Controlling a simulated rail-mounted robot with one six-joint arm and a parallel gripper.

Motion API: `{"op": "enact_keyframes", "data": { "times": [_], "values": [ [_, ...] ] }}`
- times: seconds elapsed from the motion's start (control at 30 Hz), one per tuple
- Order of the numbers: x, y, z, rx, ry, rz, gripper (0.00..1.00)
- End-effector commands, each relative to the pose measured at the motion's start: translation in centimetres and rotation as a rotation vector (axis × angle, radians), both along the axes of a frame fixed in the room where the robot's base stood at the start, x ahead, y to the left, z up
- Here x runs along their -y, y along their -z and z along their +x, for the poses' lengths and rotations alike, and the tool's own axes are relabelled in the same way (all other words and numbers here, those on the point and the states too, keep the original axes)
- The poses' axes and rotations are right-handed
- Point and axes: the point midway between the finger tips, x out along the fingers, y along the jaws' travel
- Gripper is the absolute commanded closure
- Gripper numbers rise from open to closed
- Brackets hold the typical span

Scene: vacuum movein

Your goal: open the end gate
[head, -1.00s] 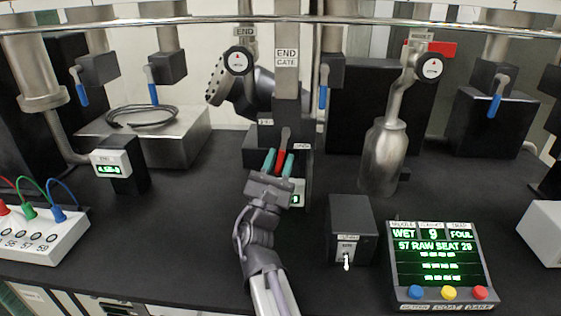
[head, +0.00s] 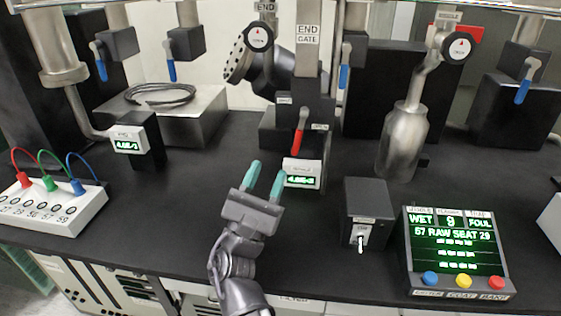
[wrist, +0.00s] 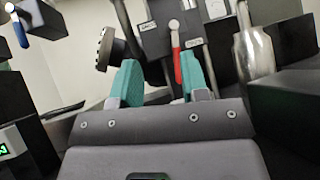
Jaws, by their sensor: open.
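The end gate is the upright grey post with an END GATE label (head: 308,34) in the head view. A red-handled lever (head: 299,143) hangs from its lower part, pointing downward and leaning slightly left. It also shows in the wrist view (wrist: 177,64), upright beyond and between the fingertips. Small label plates sit either side of the lever; their words are too small to read surely. My gripper (head: 264,172) has its two teal fingers apart with nothing between them. It is in front of the lever, lower and to the left, and looks apart from it.
A small green readout (head: 302,173) stands below the lever. To the right are a toggle box (head: 367,205), a lit display panel (head: 455,250) with coloured buttons and a hanging metal flask (head: 403,140). A jack box (head: 48,210) is at left.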

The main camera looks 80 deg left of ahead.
Motion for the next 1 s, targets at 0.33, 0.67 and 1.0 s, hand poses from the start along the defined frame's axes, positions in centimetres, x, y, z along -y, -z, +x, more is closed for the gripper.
{"op": "enact_keyframes", "data": {
  "times": [0.33,0.67,1.0],
  "values": [
    [0.2,-0.3,-0.3,0.001,-0.001,0.000,0.67],
    [-6.7,-12.4,-7.5,-0.526,-0.119,0.152,0.98],
    [-5.6,-3.2,-8.3,-1.328,0.062,0.837,1.00]
  ]
}}
